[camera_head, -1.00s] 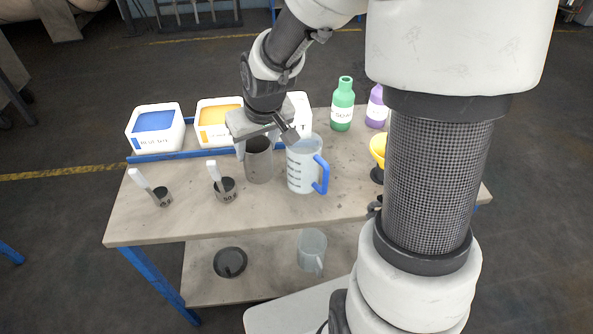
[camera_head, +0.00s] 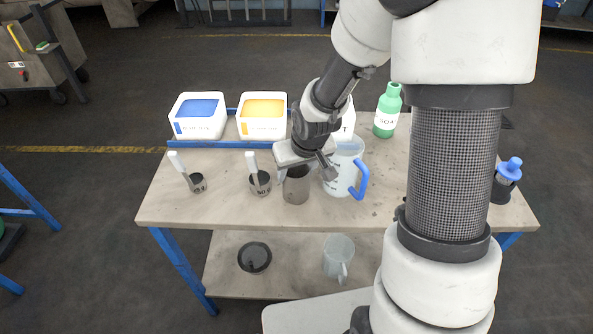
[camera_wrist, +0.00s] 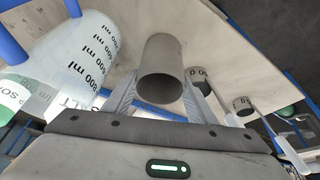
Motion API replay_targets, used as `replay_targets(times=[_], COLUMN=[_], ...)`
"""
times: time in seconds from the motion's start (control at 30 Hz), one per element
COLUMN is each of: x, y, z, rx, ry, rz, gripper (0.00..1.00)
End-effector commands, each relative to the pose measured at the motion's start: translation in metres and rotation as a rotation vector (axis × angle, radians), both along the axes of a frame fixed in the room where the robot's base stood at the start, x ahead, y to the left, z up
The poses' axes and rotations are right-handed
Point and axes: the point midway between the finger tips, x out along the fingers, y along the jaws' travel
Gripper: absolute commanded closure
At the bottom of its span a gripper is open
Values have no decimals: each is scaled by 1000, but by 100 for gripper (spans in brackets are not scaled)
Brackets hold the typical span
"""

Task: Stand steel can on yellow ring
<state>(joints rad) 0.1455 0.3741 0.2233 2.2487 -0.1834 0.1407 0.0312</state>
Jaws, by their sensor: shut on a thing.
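The steel can (camera_head: 296,188) is a plain grey cylinder at the front side of the bench, just left of the measuring jug. My gripper (camera_head: 299,170) is shut on it from above and behind. In the wrist view the can (camera_wrist: 160,65) lies between the two fingers, its round end facing the camera. I cannot tell whether its base touches the bench top. No yellow ring shows in either current view; my arm hides part of the bench's right side.
A clear jug (camera_head: 341,178) with a blue handle stands close right of the can. Small cups (camera_head: 260,185) (camera_head: 198,184) with white-handled tools are to the left. Blue (camera_head: 200,117) and yellow (camera_head: 263,117) labelled tubs and a green bottle (camera_head: 386,112) line the back. The bench front (camera_head: 230,212) is clear.

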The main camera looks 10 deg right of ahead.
Motion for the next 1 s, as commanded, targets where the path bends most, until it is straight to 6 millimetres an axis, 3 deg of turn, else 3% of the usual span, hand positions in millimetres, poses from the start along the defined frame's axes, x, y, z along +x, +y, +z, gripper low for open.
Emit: replay_targets(times=[0.2, 0.23, 0.33, 0.73, 1.0], x=[1, 0, 0, 0, -19], y=[0, 0, 0, -1, -6], z=[-3, -3, -2, 6, 57], rx=[0, 0, 0, 0, -1], ry=[-1, -1, -1, -3, -6], rz=[0, 0, 0, -1, -5], gripper=[86, 47, 30, 30, 30])
